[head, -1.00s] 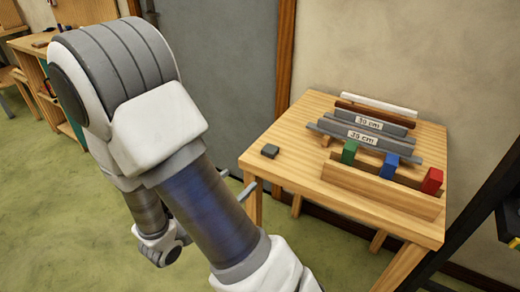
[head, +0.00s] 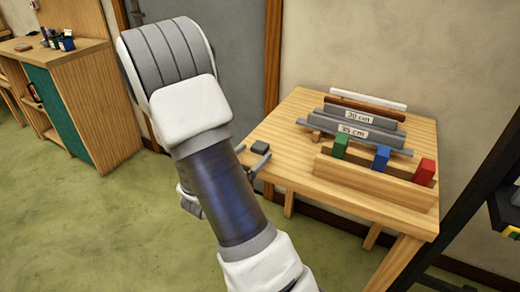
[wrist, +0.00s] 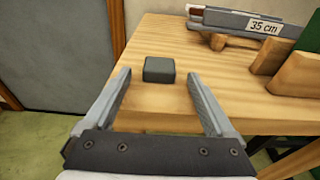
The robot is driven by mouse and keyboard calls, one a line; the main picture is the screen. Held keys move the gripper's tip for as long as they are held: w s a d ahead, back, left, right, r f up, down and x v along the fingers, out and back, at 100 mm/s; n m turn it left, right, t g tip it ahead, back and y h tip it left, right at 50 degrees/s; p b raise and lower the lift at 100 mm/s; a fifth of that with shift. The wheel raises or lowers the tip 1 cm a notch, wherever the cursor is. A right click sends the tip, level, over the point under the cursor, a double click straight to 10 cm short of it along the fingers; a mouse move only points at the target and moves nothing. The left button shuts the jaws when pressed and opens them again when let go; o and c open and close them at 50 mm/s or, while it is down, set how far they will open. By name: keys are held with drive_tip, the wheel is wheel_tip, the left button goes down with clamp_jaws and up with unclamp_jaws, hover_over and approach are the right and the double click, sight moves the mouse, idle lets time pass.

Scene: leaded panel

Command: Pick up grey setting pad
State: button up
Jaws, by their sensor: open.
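The grey setting pad (head: 260,147) is a small dark grey block. It lies on the left part of the wooden table (head: 288,165), near its edge. In the wrist view the pad (wrist: 159,69) sits ahead of my gripper (wrist: 158,75), roughly centred between the fingertips and just beyond them. The fingers are apart and empty, and I see no contact with the pad. In the head view my gripper (head: 250,157) shows partly behind my arm, at the table's left edge by the pad.
Grey bars labelled 30 cm (head: 358,117) and 35 cm (head: 352,131) lie on the table right of the pad. A wooden rack with green (head: 340,146), blue (head: 381,157) and red (head: 425,171) blocks stands in front. The tabletop around the pad is clear.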

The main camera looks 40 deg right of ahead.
sight(256, 150)
drive_tip(key=x, duration=0.3)
drive_tip(key=shift+w+d, duration=0.1)
clamp_jaws()
idle(0.4)
drive_tip(key=shift+r, duration=0.15)
